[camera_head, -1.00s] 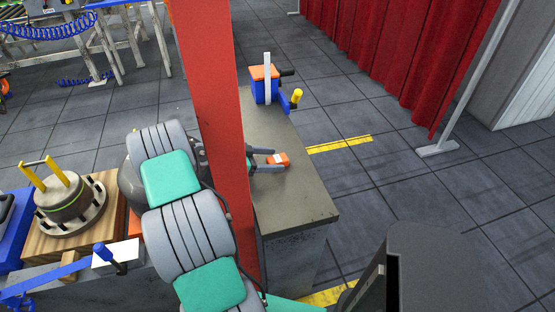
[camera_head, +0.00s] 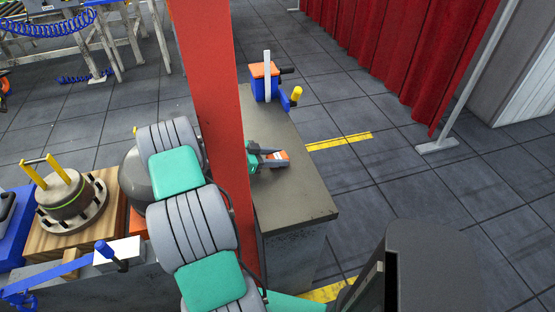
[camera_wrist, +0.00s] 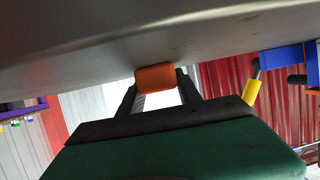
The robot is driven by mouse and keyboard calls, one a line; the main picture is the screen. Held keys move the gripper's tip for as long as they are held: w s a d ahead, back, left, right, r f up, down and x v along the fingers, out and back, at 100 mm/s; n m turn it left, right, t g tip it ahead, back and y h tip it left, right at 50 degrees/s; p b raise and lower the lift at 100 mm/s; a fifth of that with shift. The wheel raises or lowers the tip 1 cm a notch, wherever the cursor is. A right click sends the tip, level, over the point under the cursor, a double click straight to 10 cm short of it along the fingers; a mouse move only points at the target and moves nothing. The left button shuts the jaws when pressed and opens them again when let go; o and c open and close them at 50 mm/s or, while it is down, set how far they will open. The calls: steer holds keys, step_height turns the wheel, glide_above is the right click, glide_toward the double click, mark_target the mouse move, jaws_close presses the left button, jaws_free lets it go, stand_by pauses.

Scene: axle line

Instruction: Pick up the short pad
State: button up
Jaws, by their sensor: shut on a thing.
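The short pad (camera_head: 278,156) is a small orange block with a pale mark on top, at the end of my gripper over the grey bench top (camera_head: 293,197) in the head view. My gripper (camera_head: 270,158) is shut on it, with dark fingers on either side. In the wrist view the orange pad (camera_wrist: 155,77) sits between the two fingertips of my gripper (camera_wrist: 156,85), close to the grey bench surface (camera_wrist: 130,35). I cannot tell whether the pad touches the bench. The red post hides part of my arm in the head view.
A red post (camera_head: 208,80) stands in front of the bench. A blue and orange device (camera_head: 266,82) with a yellow-knobbed handle (camera_head: 295,96) stands at the bench's far end. A wooden block with a round part (camera_head: 66,196) is at the left. The bench's near right is clear.

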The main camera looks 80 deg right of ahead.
jaws_close()
